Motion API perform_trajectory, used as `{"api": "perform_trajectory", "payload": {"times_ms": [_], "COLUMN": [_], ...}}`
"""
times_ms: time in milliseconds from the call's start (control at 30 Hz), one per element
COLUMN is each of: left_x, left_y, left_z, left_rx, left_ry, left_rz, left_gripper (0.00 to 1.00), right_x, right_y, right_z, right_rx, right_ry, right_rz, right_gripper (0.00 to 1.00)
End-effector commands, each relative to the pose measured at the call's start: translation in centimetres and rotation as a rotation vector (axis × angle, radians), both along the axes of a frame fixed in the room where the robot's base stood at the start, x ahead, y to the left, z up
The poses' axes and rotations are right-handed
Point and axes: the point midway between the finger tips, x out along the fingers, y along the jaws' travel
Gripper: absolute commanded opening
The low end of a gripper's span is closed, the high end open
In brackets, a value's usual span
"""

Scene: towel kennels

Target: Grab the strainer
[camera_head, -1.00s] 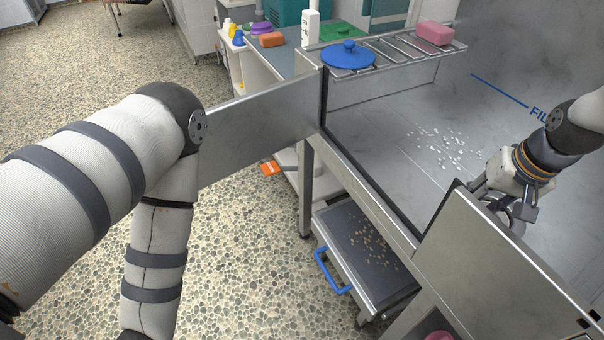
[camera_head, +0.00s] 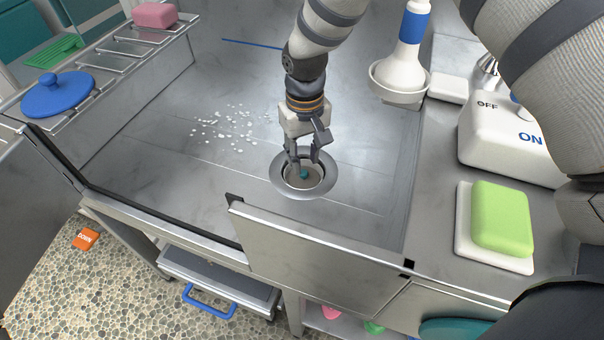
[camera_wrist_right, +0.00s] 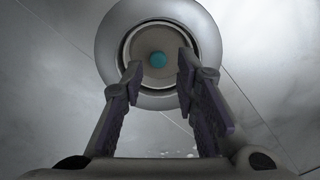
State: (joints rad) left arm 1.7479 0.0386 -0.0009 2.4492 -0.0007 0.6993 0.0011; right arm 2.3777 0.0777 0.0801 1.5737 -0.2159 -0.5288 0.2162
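The strainer (camera_head: 304,175) sits in the round drain in the floor of the steel tub, a pale round basket with a teal knob in its middle. In the right wrist view the strainer (camera_wrist_right: 157,60) shows its knob inside the drain's metal ring. My right gripper (camera_head: 303,163) is open and points down over the drain, its fingers on either side of the knob. In the wrist view the right gripper's fingers (camera_wrist_right: 160,66) are apart with nothing held between them. Contact with the knob cannot be told. My left gripper is out of view.
Scattered white bits (camera_head: 228,126) lie on the tub floor left of the drain. A low steel front panel (camera_head: 310,262) stands near it. A white nozzle with a blue band (camera_head: 405,55), an ON/OFF box (camera_head: 500,138) and a green block (camera_head: 502,217) are to the right.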

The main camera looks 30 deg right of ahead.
Motion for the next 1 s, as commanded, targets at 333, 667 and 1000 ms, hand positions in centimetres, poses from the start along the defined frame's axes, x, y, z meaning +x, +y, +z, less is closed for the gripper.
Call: {"api": "perform_trajectory", "payload": {"times_ms": [333,667,1000], "left_x": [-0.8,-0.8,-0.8], "left_y": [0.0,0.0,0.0], "left_z": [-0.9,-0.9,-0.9], "left_rx": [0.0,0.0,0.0], "left_ry": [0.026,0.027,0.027], "left_rz": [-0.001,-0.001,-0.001], "left_gripper": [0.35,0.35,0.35], "right_x": [0.6,0.8,0.8], "right_y": [-0.2,-0.2,-0.2], "right_z": [-5.9,-6.7,-6.7], "right_rx": [0.0,0.001,0.001], "right_ry": [0.003,-0.004,-0.003], "right_rz": [0.0,-0.001,0.0], "right_gripper": [0.28,0.26,0.0]}}
